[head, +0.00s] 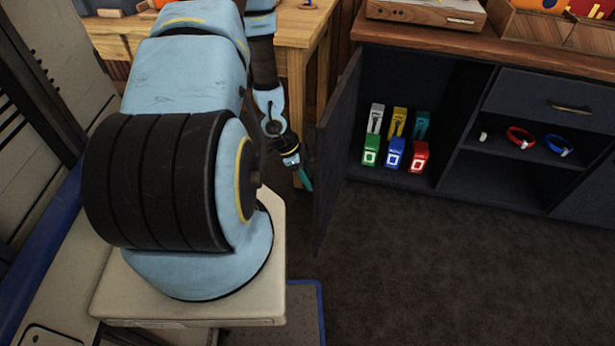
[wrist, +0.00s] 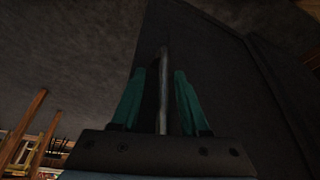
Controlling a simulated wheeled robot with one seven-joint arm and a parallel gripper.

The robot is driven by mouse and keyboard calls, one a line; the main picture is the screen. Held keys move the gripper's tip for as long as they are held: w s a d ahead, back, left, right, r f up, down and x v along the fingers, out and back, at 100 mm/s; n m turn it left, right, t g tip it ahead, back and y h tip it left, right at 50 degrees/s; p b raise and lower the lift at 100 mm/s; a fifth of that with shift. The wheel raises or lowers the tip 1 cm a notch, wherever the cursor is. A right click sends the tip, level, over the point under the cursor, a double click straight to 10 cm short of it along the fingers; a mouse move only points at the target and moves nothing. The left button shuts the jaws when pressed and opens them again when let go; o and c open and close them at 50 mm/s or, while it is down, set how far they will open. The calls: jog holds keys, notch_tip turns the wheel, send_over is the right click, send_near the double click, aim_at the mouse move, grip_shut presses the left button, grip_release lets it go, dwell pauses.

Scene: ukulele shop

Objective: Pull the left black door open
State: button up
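The left black door (head: 337,150) stands swung wide open from the dark cabinet, jutting towards the front, its inner side facing right. My gripper (head: 304,179) is at the door's outer side, to its left in the head view. In the wrist view the door's dark face (wrist: 220,65) fills the middle. A thin grey bar handle (wrist: 163,80) runs between the two teal fingers of my gripper (wrist: 161,82). The fingers are apart with a dark gap beside the handle, so they stand around it rather than clamped. The handle is hidden in the head view.
The open compartment (head: 398,75) holds several coloured items. A shelf (head: 505,150) to its right has red and blue rings under a drawer (head: 555,100). A wooden table (head: 298,40) stands behind my arm. The carpet (head: 430,260) before the cabinet is clear.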

jog(key=p+v, duration=0.2)
jog(key=v, duration=0.8)
jog(key=shift+a+r, duration=0.2)
jog(key=shift+r, duration=0.15)
